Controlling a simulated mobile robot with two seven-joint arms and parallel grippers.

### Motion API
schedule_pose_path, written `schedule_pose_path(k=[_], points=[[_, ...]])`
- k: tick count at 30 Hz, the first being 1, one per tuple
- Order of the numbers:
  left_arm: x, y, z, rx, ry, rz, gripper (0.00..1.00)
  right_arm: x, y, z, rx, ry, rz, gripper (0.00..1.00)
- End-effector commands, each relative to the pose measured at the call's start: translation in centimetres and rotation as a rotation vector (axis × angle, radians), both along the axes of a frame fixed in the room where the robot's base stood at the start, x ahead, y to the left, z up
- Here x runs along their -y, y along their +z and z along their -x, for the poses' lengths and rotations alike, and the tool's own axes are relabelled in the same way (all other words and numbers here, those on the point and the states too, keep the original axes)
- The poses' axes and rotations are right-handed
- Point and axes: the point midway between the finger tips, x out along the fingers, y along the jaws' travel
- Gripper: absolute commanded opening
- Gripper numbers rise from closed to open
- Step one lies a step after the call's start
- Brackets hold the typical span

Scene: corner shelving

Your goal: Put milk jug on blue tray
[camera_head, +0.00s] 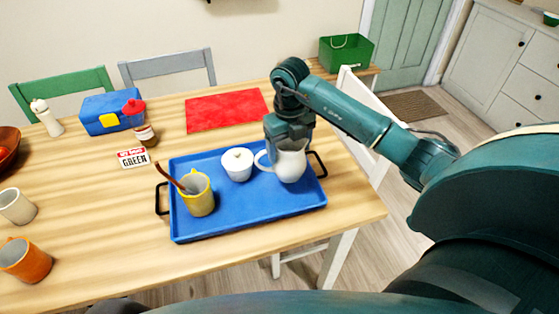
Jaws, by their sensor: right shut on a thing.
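The white milk jug (291,163) is over the right part of the blue tray (250,216), upright, with its handle to the left. I cannot tell whether its base touches the tray. My right gripper (282,142) comes down from above and is shut on the jug near its top; the fingers partly hide the rim. The tray lies on the wooden table and has black handles at both ends. My left gripper is not in view.
A red mat (226,110) lies behind the tray. An orange mug (23,260) and a pale cup (16,206) stand at the left. The front table area is clear.

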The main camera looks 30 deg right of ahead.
Motion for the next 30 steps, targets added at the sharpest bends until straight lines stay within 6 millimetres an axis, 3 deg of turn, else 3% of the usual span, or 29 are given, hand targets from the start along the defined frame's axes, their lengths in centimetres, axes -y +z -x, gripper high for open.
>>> schedule_pose_path(k=[13,24,25,30], points=[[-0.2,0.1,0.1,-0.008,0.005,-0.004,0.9,0.0,-4.5,-0.1,0.002,0.001,-0.002,0.21],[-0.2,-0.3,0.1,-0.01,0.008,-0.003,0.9,0.0,-5.0,-0.1,0.004,0.002,0.0,0.21],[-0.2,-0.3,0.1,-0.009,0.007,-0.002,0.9,0.0,-5.1,0.0,0.002,0.002,0.0,0.77],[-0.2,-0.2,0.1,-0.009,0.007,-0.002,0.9,0.0,-5.1,0.0,0.002,0.003,0.0,0.91]])
